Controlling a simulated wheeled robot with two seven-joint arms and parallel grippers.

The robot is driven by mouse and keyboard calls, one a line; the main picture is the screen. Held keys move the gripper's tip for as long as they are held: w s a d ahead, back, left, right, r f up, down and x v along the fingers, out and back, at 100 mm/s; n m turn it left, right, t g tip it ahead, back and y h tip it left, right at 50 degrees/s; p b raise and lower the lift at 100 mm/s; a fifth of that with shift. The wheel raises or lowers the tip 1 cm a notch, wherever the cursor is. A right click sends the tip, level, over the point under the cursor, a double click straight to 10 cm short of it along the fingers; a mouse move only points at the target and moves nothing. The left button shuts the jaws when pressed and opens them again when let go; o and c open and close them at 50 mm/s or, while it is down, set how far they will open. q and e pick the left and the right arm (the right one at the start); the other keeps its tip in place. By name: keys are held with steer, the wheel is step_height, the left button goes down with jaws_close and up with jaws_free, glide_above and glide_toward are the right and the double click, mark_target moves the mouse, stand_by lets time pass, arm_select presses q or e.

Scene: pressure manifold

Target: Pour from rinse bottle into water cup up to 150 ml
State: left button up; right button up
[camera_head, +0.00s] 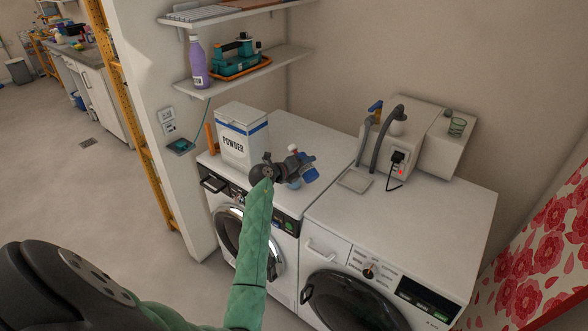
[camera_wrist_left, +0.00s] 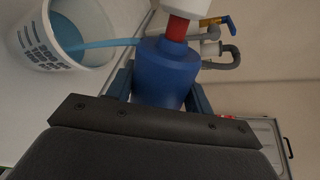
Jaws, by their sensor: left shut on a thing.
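My left gripper (camera_head: 299,168) is over the left washing machine top, shut on the blue rinse bottle. In the left wrist view the bottle (camera_wrist_left: 165,72) sits between my fingers, with a red neck and a white top. A white cup (camera_wrist_left: 38,50) with dark printed marks is at the upper left of that view. Light blue liquid (camera_wrist_left: 75,38) shows in the cup, and a light blue streak runs between it and the bottle's shoulder. I cannot read the level against the marks. In the head view my gripper hides most of the cup and bottle. My right gripper is out of view.
A white POWDER box (camera_head: 242,137) stands behind my gripper on the left machine. Shelves above hold a purple bottle (camera_head: 198,66).

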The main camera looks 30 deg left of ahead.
arm_select(q)
steer(key=shift+f, duration=0.1)
steer(key=shift+f+n, duration=0.1)
steer(key=shift+n, duration=0.3)
steer(key=shift+a+f+p, duration=0.1)
steer(key=shift+p, duration=0.25)
steer(key=shift+h, duration=0.4)
steer(key=shift+n, duration=0.3)
steer(key=shift+m+y+b, duration=0.3)
steer(key=shift+m+b, duration=0.05)
steer(key=shift+m, duration=0.05)
steer(key=shift+r+m, duration=0.2)
steer(key=shift+m, duration=0.1)
steer(key=shift+f+m+t+y+b, duration=0.35)
steer(key=shift+m+b, duration=0.45)
steer(key=shift+b, duration=0.35)
steer(key=shift+r, duration=0.25)
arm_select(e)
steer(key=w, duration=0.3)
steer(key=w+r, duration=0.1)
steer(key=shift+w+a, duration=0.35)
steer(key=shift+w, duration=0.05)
